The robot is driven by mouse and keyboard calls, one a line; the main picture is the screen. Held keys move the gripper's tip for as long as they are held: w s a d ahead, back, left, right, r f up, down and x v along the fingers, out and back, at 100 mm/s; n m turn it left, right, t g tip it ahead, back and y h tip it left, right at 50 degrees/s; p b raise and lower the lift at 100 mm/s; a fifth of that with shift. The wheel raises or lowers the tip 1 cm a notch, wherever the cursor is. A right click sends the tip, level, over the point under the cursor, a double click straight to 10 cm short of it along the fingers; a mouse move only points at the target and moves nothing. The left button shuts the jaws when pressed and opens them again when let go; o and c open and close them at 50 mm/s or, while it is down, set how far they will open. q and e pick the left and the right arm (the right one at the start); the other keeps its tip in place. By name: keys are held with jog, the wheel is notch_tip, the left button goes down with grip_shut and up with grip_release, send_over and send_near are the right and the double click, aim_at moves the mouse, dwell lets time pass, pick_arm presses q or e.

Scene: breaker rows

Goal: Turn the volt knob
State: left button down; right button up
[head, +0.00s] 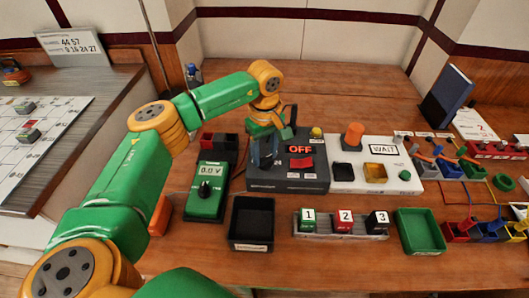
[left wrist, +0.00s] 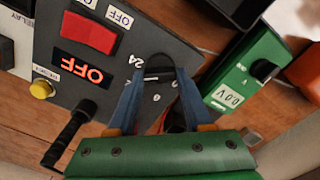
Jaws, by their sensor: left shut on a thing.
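The dark power box (head: 290,184) stands mid-table with a lit red OFF display and a red switch (head: 301,163). The volt knob (left wrist: 159,73), a dark dial with a printed 24 beside it, is on the box's face. My left gripper (head: 264,158) reaches down over the box's left part. In the left wrist view its blue fingers (left wrist: 156,80) are closed around the knob, which they partly hide. The knob's exact pointing direction cannot be told. My right gripper is not in view.
A green meter (head: 207,194) reading 0.0 V stands left of the box. A black tray (head: 251,224) and numbered blocks (head: 344,219) lie in front. A black lever (left wrist: 70,133) stands up from the box close to the gripper. A white WAIT panel (head: 400,180) adjoins on the right.

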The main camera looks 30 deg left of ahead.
aim_at(265, 157)
pick_arm(q)
jog(key=shift+m, duration=2.1)
jog(key=shift+c, duration=1.6)
grip_release()
notch_tip(265, 157, up, 7)
jog(key=shift+d+r+b, duration=0.1)
jog(key=shift+b, duration=0.25)
